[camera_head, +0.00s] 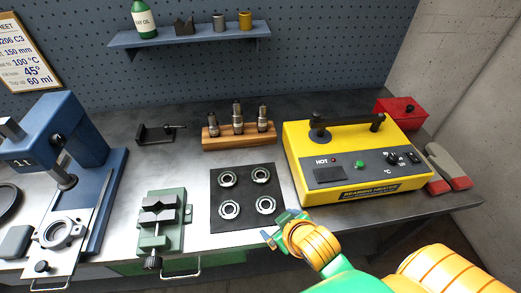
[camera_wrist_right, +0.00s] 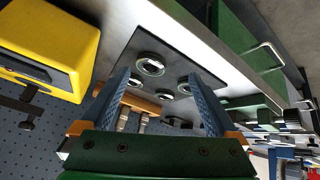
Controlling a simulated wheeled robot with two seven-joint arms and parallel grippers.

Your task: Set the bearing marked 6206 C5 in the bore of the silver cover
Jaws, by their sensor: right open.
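Several silver ring bearings (camera_head: 229,210) lie flat on a dark square mat (camera_head: 243,187) at the bench's middle. Their markings are too small to read. A silver round cover with an open bore (camera_head: 60,244) sits on the plate of the blue press at the left. My right gripper (camera_head: 278,229) is open and empty, just off the mat's lower right corner. In the right wrist view its two blue fingers (camera_wrist_right: 162,95) stand apart, with the bearings (camera_wrist_right: 151,64) beyond and between them. My left gripper is not in view.
A blue press (camera_head: 75,150) stands left, a green vise (camera_head: 160,222) left of the mat. A yellow bearing heater (camera_head: 355,160) stands right, with gloves (camera_head: 447,168) and a red box (camera_head: 401,112) beyond. A wooden block (camera_head: 238,134) holds tools behind. A cropped wall sheet (camera_head: 35,50) reads "206 C3".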

